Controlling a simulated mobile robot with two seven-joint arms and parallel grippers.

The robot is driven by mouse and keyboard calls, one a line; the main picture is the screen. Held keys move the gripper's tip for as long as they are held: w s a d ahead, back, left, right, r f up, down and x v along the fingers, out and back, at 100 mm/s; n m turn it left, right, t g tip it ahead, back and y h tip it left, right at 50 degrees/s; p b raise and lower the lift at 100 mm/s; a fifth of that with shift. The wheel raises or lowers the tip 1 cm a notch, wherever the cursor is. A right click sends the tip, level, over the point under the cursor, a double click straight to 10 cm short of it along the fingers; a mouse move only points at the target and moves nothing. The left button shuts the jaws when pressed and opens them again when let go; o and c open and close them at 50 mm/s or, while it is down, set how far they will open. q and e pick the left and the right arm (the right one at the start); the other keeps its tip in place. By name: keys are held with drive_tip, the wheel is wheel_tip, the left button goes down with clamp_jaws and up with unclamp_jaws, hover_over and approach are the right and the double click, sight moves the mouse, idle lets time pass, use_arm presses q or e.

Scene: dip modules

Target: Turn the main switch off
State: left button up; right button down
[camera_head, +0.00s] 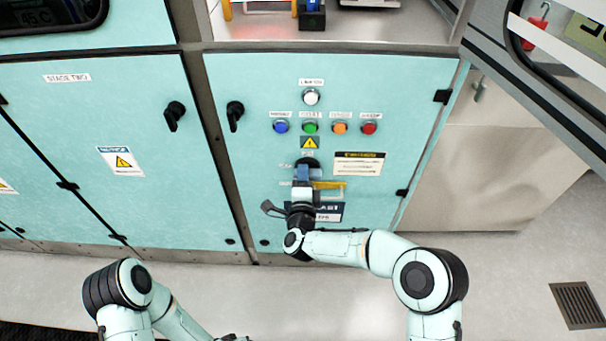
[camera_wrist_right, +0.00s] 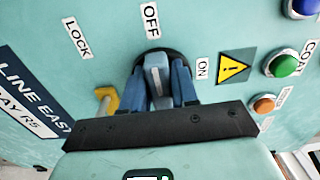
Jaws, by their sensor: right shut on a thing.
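The main switch is a rotary handle on a dark round base (camera_head: 308,163) on the teal cabinet door, mostly hidden by my right gripper in the head view. In the right wrist view the grey-blue handle (camera_wrist_right: 157,78) stands between the two blue fingers of my right gripper (camera_wrist_right: 168,82), which is shut on it. The handle's pale stripe points toward the OFF label (camera_wrist_right: 150,20). The LOCK label (camera_wrist_right: 77,38) is to the left and the ON label (camera_wrist_right: 202,69) to the right. My right gripper also shows in the head view (camera_head: 303,175). My left gripper is not visible.
White, blue, green, orange (camera_head: 340,127) and red (camera_head: 369,128) buttons sit above the switch. A yellow part (camera_head: 328,186) sticks out close beside my gripper. Black door handles (camera_head: 234,115) are to the left. Open floor lies in front.

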drive_tip(key=c, duration=1)
unclamp_jaws()
drive_tip(key=shift+o, duration=0.2)
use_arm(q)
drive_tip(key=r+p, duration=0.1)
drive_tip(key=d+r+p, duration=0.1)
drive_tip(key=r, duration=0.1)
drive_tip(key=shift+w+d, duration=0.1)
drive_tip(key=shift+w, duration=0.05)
use_arm(e)
drive_tip(key=s, duration=1.3)
drive_tip(key=shift+s, duration=0.2)
